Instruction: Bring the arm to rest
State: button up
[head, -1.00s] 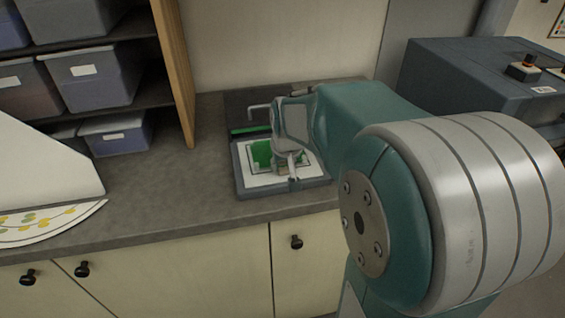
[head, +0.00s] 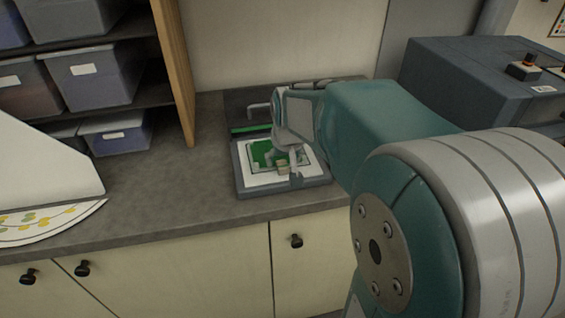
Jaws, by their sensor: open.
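My gripper (head: 283,166) is small in the head view, over the front part of a dark tray-like fixture (head: 243,184) on the counter. A white sheet or plate with a green patch (head: 261,152) lies in the fixture. The gripper's fingers are apart, and I see nothing held between them. The wrist and fingers cover part of the green patch. I cannot tell whether the fingertips touch the surface. My arm reaches in from the right.
The grey counter (head: 170,190) is clear left of the fixture. A white panel and a patterned fan-shaped piece (head: 45,222) lie at the far left. Shelves hold several bins (head: 92,75). A dark machine (head: 465,85) with a red button stands at the right.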

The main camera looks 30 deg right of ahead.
jog(key=v, duration=0.9)
jog(key=s+a+f+n+t+y, duration=0.1)
jog(key=s+a+f+n, duration=0.2)
jog(key=s+a, duration=0.8)
jog(key=s+f, duration=0.2)
jog(key=s, duration=0.1)
jog(key=shift+s+a, duration=0.25)
jog(key=shift+s, duration=0.15)
jog(key=shift+r, duration=0.1)
